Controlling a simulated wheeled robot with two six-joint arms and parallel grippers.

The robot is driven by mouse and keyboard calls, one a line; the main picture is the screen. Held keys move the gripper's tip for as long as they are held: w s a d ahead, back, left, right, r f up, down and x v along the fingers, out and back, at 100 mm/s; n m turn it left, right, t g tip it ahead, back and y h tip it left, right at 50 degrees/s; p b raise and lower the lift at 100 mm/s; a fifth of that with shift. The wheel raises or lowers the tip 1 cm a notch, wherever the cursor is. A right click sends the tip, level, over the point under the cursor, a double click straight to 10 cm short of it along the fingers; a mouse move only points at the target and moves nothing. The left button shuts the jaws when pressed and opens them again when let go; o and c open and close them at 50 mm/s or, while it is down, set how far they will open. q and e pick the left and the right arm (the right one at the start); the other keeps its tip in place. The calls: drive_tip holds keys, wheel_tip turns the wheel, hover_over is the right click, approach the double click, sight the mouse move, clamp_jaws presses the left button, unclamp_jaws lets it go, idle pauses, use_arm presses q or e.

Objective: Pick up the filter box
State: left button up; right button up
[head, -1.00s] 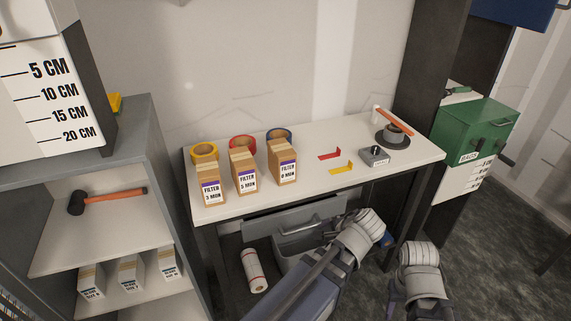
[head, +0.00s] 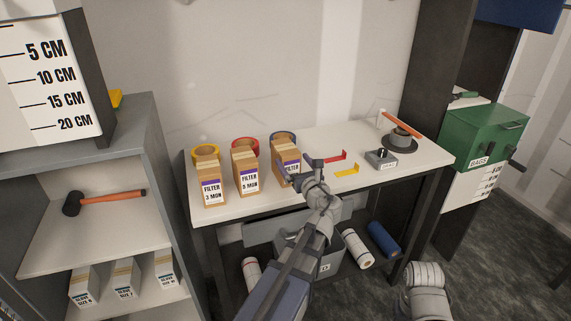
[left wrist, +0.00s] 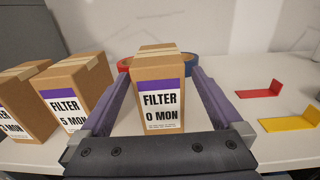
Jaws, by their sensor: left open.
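Three brown filter boxes with white and purple labels stand upright in a row on the white bench. The left one (head: 211,186) reads 3 MON and the middle one (head: 246,172) 5 MON. The right filter box (head: 284,157) is partly hidden by my left gripper (head: 306,171) in the head view. In the left wrist view this box (left wrist: 162,88) reads 0 MON and stands between the two open fingers. Its label side faces me, and gaps show beside it, so the fingers do not appear to grip it. My right gripper is out of view.
Yellow (head: 206,152), red (head: 244,145) and blue (head: 283,136) tape rolls lie behind the boxes. A red bracket (head: 335,158), a yellow bracket (head: 347,170) and a small grey device (head: 381,159) lie to the right. A grey shelf unit (head: 150,140) stands left of the bench (head: 235,209).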

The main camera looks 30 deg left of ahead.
sight(285, 150)
use_arm(q)
drive_tip(key=shift+x, duration=3.4)
drive_tip(key=shift+s+r, duration=0.15)
drive_tip(key=c, duration=1.4)
drive_tip(key=shift+r+p, duration=0.1)
drive_tip(key=shift+p, duration=0.2)
wheel_tip(285, 150, up, 10)
drive_tip(key=p, duration=1)
